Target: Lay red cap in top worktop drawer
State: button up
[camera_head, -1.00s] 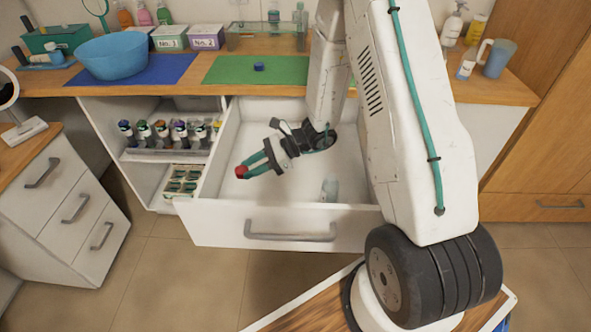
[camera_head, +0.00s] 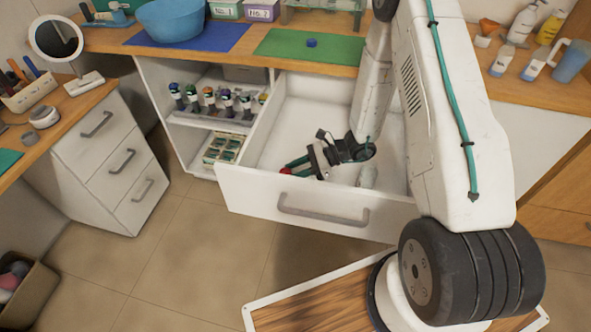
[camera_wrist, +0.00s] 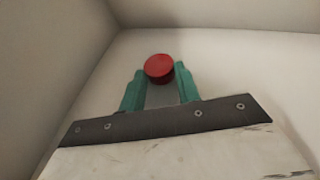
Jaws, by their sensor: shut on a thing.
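The red cap (camera_wrist: 158,69) is held between the teal fingertips of my gripper (camera_wrist: 160,80) in the wrist view. In the head view the red cap (camera_head: 286,171) shows as a small red spot at the tips of my gripper (camera_head: 290,168). The gripper is shut on the cap, low inside the open white worktop drawer (camera_head: 240,186), near its front left part. White drawer surfaces fill the background of the wrist view. I cannot tell whether the cap touches the drawer floor.
A pale bottle-like item (camera_head: 367,177) lies in the drawer, right of my gripper. A blue cap (camera_head: 311,43) sits on the green mat (camera_head: 285,47) above. Shelves with several small bottles (camera_head: 210,103) stand left of the drawer. The drawer's back left floor looks clear.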

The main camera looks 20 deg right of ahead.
jog(key=o, duration=0.9)
jog(key=shift+f, duration=0.15)
